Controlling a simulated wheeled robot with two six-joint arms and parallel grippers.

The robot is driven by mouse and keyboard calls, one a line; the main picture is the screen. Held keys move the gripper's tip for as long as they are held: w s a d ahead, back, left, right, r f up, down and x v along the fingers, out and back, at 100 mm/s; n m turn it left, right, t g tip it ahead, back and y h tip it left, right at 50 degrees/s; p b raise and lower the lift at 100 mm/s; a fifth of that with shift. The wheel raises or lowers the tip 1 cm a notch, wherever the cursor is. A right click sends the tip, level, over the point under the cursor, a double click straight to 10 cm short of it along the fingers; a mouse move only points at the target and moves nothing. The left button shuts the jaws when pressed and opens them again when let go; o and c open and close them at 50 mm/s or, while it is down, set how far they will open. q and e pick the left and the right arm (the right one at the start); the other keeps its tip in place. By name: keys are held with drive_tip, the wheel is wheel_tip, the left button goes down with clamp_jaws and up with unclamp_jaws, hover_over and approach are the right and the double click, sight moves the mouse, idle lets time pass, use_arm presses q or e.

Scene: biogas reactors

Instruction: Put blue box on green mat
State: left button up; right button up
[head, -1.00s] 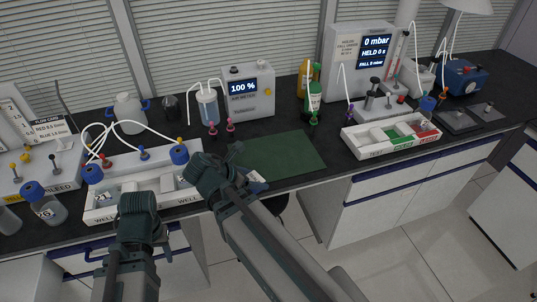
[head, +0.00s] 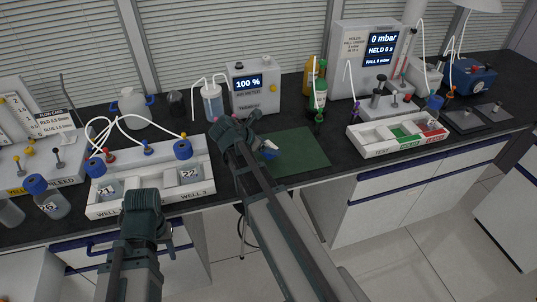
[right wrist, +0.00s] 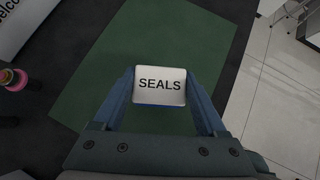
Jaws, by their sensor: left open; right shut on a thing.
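The blue box shows in the right wrist view as a small box (right wrist: 160,86) with a white top marked SEALS and a thin blue side. My right gripper (right wrist: 160,100) is shut on it, one finger on each side. In the head view the box (head: 270,150) is partly hidden by my right gripper (head: 264,146), at the left part of the green mat (head: 303,154). The mat (right wrist: 110,60) lies flat beneath the box in the wrist view; I cannot tell if they touch. My left gripper (head: 168,235) is open and low in front of the bench.
A white well tray (head: 150,197) stands left of the mat. A meter reading 100 % (head: 253,88) and a green bottle (head: 318,98) stand behind it. A sorting tray (head: 398,138) stands to the right. Most of the mat is bare.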

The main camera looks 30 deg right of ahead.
sight(269, 155)
drive_tip(key=shift+f+b, duration=1.55)
drive_tip(key=shift+f, duration=0.25)
drive_tip(key=shift+f, duration=0.2)
drive_tip(key=o, duration=1.3)
drive_tip(key=shift+r, duration=0.1)
